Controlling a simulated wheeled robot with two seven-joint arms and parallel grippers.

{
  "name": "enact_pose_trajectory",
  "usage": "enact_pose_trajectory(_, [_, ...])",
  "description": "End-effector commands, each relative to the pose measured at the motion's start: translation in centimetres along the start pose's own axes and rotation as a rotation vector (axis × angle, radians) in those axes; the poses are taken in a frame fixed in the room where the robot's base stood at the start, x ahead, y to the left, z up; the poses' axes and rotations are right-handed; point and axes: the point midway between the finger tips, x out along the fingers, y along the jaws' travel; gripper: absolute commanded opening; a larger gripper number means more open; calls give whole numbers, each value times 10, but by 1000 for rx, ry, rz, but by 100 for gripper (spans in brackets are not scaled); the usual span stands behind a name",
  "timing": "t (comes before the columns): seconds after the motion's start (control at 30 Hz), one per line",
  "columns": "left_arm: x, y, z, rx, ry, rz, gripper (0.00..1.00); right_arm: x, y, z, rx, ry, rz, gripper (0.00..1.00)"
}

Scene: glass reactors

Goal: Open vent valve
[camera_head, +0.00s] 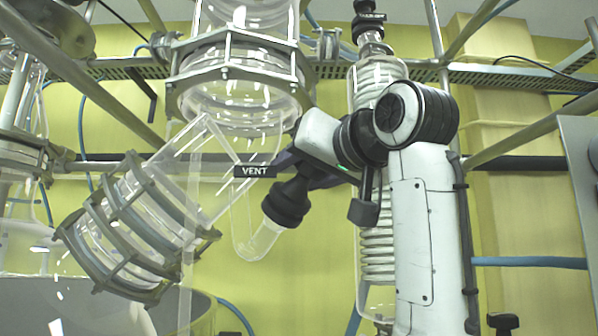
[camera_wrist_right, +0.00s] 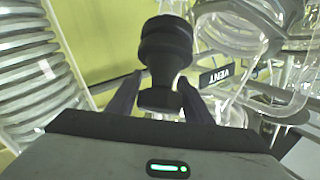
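The vent valve has a black stepped knob (camera_head: 287,203) on a slanted clear glass tube, below the black VENT label (camera_head: 254,171). In the right wrist view the knob (camera_wrist_right: 165,52) stands in the middle, and its near end lies between my two dark fingers. The label (camera_wrist_right: 215,76) shows to the right of it. My right gripper (camera_head: 300,172) reaches in from the right at the knob. The fingers lie close along both sides of the knob, but I cannot tell whether they press on it. My left gripper is not in view.
A large clamped glass vessel (camera_head: 240,85) hangs above the valve, and a slanted clamped glass section (camera_head: 140,225) lies to its left. A coiled glass condenser (camera_head: 377,245) stands behind my right arm. Metal frame bars (camera_head: 532,128) cross the upper right.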

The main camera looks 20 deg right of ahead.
Motion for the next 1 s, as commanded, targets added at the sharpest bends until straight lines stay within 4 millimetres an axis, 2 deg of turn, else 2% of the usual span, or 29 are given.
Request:
enact_pose_trajectory(0.03, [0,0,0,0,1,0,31,0,0,0,0,0,0,37])
enact_pose_trajectory(0.17, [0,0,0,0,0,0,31,0,0,0,0,0,0,16])
enact_pose_trajectory(0.57, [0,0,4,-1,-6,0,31,-1,-2,-1,-52,2,-59,16])
enact_pose_trajectory(1.0, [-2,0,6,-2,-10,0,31,-3,-10,0,-293,3,-327,16])
